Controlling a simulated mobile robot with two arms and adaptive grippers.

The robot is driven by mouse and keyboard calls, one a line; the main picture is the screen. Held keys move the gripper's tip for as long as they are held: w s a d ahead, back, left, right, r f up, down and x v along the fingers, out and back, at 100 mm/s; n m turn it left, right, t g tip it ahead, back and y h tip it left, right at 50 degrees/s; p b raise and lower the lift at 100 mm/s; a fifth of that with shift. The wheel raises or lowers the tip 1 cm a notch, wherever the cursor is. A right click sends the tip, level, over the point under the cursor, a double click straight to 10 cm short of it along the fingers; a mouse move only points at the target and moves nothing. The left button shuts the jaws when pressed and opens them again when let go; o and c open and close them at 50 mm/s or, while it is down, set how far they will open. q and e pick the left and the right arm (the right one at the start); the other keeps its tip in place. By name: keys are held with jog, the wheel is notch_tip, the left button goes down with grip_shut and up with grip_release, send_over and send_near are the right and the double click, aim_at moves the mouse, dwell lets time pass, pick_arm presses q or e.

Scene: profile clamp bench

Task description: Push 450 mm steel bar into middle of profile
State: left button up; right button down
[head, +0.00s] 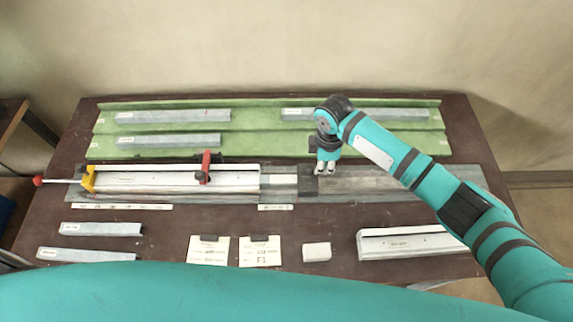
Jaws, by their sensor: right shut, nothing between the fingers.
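A long pale profile (150,184) lies in the fixture on the left half of the bench. A yellow end piece (88,179) with a red-knobbed rod is at its left end, and a red-handled clamp (205,168) stands over it. A grey strip (279,182) lies between the profile's right end and a dark block (307,186); I cannot tell if it is the 450 mm steel bar. My right gripper (326,168) is shut and empty, pointing down just right of the dark block; contact cannot be judged. My left gripper is out of view.
A green rack (255,141) at the back holds several labelled grey bars (172,116). Two short bars (100,229) lie front left. Paper cards (208,251), a white block (317,252) and a pale channel piece (410,243) lie along the front. The fixture's grey plate (385,184) extends right.

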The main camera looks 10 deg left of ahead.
aim_at(308, 168)
jog(key=shift+s+a, duration=0.15)
jog(key=shift+a, duration=1)
jog(key=shift+s+a, duration=0.15)
jog(key=shift+a, duration=0.95)
jog(key=shift+s+a, duration=0.1)
jog(key=shift+a, duration=0.4)
jog(key=shift+d+p, duration=0.3)
jog(key=shift+d, duration=0.45)
notch_tip(308, 168, up, 3)
jog(key=p, duration=0.2)
jog(key=shift+p, duration=0.4)
jog(key=shift+r, duration=2)
